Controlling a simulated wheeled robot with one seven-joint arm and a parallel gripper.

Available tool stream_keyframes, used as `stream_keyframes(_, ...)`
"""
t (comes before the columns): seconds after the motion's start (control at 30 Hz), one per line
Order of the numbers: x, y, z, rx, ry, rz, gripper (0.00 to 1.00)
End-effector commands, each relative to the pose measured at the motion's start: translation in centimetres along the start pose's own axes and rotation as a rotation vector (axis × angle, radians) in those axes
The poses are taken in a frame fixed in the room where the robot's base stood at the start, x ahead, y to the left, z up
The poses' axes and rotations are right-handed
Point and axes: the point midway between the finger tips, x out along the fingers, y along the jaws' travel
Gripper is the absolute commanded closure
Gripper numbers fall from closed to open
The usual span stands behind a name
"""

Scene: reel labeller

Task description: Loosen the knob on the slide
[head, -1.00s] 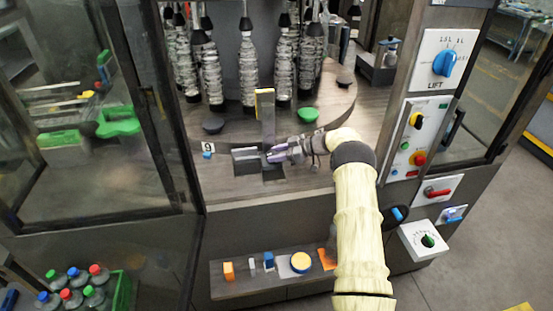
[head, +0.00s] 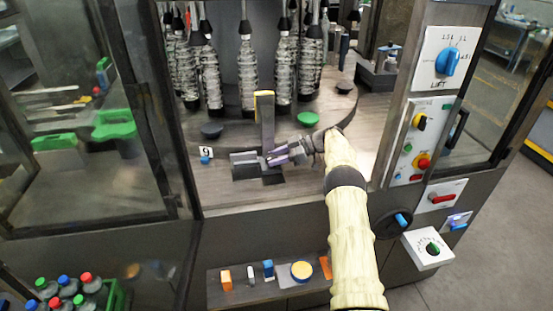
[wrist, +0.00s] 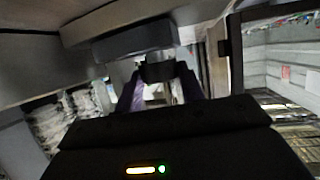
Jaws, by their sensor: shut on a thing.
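The slide (head: 244,163) is a grey block on the machine's deck, at the foot of an upright grey post (head: 266,122) with a yellow top. My gripper (head: 270,158), with purple fingers, reaches it from the right and is shut at the slide's right side. In the wrist view, my two purple fingers (wrist: 160,88) stand on either side of a dark knob (wrist: 160,70) below a grey block. In the head view the knob is hidden by the fingers, and its turn cannot be told.
Wrapped bottles (head: 248,75) hang behind the post. Green (head: 307,118) and dark (head: 212,130) discs lie on the deck. A small blue piece (head: 206,160) sits by a number plate (head: 206,151). A control panel (head: 420,140) stands at right; a low shelf (head: 235,299) with small parts is below.

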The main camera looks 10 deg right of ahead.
Motion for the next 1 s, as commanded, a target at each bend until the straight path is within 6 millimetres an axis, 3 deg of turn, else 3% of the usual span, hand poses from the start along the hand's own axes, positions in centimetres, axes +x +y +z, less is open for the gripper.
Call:
stream_keyframes(0.23, 0.1, 0.0, -0.3, -0.003, 0.005, 0.0, 0.84)
stream_keyframes(0.27, 0.1, 0.0, -0.3, -0.003, 0.005, 0.0, 0.59)
stream_keyframes(0.3, 0.1, 0.0, -0.3, -0.003, 0.004, 0.0, 0.52)
stream_keyframes(0.73, -0.6, 0.0, 0.0, -0.002, 0.002, 0.0, 0.52)
stream_keyframes(1.0, -4.5, 0.1, 0.2, -0.004, 0.0, 0.003, 0.52)
